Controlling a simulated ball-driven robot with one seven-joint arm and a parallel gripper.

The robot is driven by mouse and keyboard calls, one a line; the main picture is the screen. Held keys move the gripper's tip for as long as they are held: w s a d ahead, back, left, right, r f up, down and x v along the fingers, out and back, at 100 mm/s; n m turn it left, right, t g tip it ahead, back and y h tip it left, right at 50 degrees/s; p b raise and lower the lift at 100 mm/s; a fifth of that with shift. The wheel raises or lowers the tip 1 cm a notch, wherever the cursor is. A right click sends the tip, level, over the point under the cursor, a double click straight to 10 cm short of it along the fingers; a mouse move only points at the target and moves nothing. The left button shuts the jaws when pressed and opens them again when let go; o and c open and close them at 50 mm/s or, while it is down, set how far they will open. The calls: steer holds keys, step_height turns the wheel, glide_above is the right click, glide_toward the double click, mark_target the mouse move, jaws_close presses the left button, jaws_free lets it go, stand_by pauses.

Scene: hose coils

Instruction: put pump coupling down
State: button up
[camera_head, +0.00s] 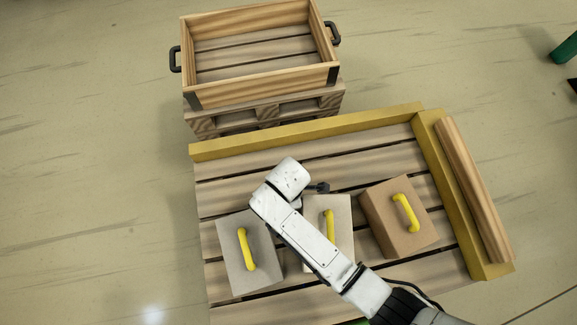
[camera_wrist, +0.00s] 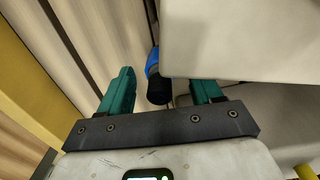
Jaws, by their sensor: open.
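A blue and black cylindrical piece, which looks like the pump coupling (camera_wrist: 155,88), shows between the two green fingers of my gripper (camera_wrist: 165,80) in the wrist view. The fingers stand apart, with gaps on both sides of the piece. A pale box partly covers its right side. I cannot tell what the piece rests on. In the head view my arm reaches over the slatted pallet (camera_head: 374,159) and hides the fingers. A small dark part shows just right of the arm's end; I cannot tell what it is.
Three boxes with yellow handles stand on the pallet: grey (camera_head: 232,262), pale (camera_head: 343,218) and brown (camera_head: 385,222). The pale box also shows close by in the wrist view (camera_wrist: 245,40). Yellow beams (camera_head: 300,134) edge the pallet. An empty wooden crate (camera_head: 265,85) stands behind.

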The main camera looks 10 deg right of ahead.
steer(key=r, duration=0.4)
steer(key=r+p, duration=0.1)
steer(key=r, duration=0.4)
steer(key=shift+s+r, duration=0.2)
steer(key=shift+r, duration=0.1)
steer(key=s+d+m, duration=0.1)
steer(key=d+m, duration=0.1)
steer(key=d, duration=0.2)
steer(key=s+d+r+m, duration=0.1)
steer(key=d+m, duration=0.2)
steer(key=d, duration=0.1)
steer(key=s+d+r+m, duration=0.1)
steer(key=d+m, duration=0.1)
steer(key=d, duration=0.2)
steer(key=shift+s+d+r, duration=0.1)
steer(key=shift+d+r, duration=0.05)
steer(key=shift+d, duration=0.15)
steer(key=s+d+r+m, duration=0.2)
steer(key=s+d+m, duration=0.2)
steer(key=d+m, duration=0.1)
steer(key=shift+d, duration=0.25)
steer(key=shift+o, duration=0.3)
steer(key=s+d+r+m, duration=0.3)
steer(key=s+d+m, duration=0.1)
steer(key=s+m, duration=0.2)
steer(key=shift+s+d+r+t, duration=0.15)
steer(key=shift+s+r+t, duration=0.1)
steer(key=shift+s+t, duration=0.1)
steer(key=shift+w, duration=0.1)
